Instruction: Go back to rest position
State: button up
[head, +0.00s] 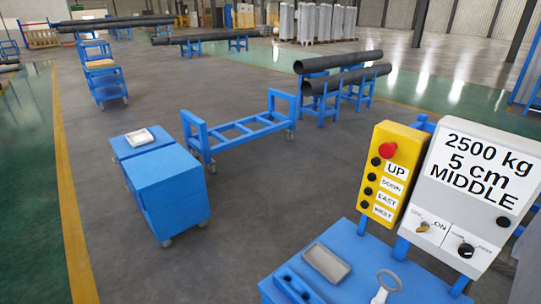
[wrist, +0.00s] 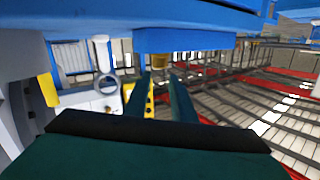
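My gripper (wrist: 161,88) shows in the wrist view as two dark fingers with a gap between them. It is open, and I see nothing held between the fingers. Beyond the fingertips are a blue edge and a small yellow part with dark dots (wrist: 149,102). The head view does not show my gripper, so its height and distance from the blue table (head: 330,258) cannot be told.
The blue table carries a grey tray (head: 327,263), a pale ringed piece (head: 386,284), a yellow button box (head: 388,178) and a white control panel (head: 470,190). A blue cabinet (head: 172,190) and an empty blue cart (head: 240,128) stand beyond. Grey floor between them is clear.

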jog(key=s+a+f+n+y, duration=0.2)
jog(key=s+a, duration=0.4)
jog(key=s, duration=0.5)
jog(key=s+a+f+n+y, duration=0.3)
jog(key=s+a, duration=0.4)
jog(key=s, duration=0.5)
jog(key=shift+f+n+g, duration=0.3)
jog(key=shift+f, duration=0.25)
